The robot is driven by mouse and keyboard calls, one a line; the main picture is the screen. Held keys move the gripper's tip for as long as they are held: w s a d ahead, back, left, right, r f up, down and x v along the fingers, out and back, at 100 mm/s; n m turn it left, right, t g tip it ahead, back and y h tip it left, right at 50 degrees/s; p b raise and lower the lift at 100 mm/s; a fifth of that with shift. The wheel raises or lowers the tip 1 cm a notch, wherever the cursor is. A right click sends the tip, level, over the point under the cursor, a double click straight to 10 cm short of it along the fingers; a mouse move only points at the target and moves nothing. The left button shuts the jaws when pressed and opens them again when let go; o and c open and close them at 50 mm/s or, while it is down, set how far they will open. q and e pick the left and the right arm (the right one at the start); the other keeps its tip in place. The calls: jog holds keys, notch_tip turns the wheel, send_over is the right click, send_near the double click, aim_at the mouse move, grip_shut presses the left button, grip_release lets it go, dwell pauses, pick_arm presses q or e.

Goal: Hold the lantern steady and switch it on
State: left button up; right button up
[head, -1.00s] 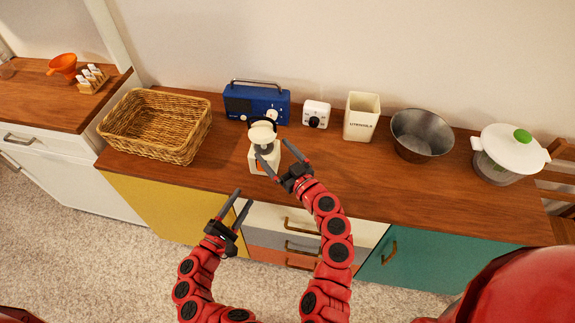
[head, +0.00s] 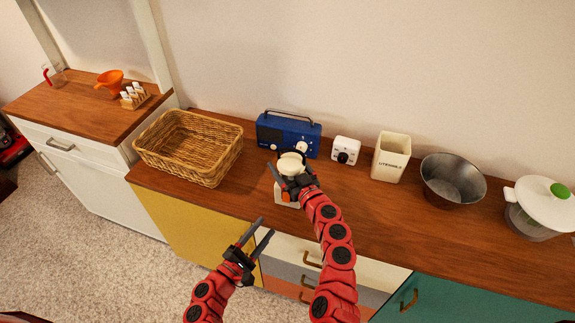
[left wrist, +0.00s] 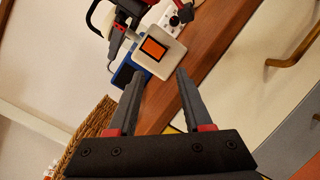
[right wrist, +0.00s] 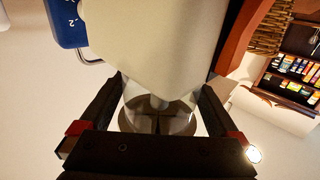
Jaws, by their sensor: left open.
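The cream lantern (head: 289,160) stands on the wooden counter, its middle partly hidden by my right gripper (head: 290,182). In the left wrist view the lantern's base (left wrist: 172,56) shows an orange square button (left wrist: 153,48) facing me. In the right wrist view the fingers of my right gripper lie on either side of the clear glass part (right wrist: 160,108), below the cream base (right wrist: 160,40); contact is unclear. My left gripper (head: 258,230) is open and empty, in front of the counter's edge and apart from the lantern, its fingers pointing towards it.
A blue radio (head: 285,135) stands close behind the lantern, with a white timer (head: 346,150) and utensil holder (head: 391,157) to its right. A metal bowl (head: 452,180) stands farther right. A wicker basket (head: 188,147) is to the left. The counter front is clear.

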grip_shut()
dwell(0.3)
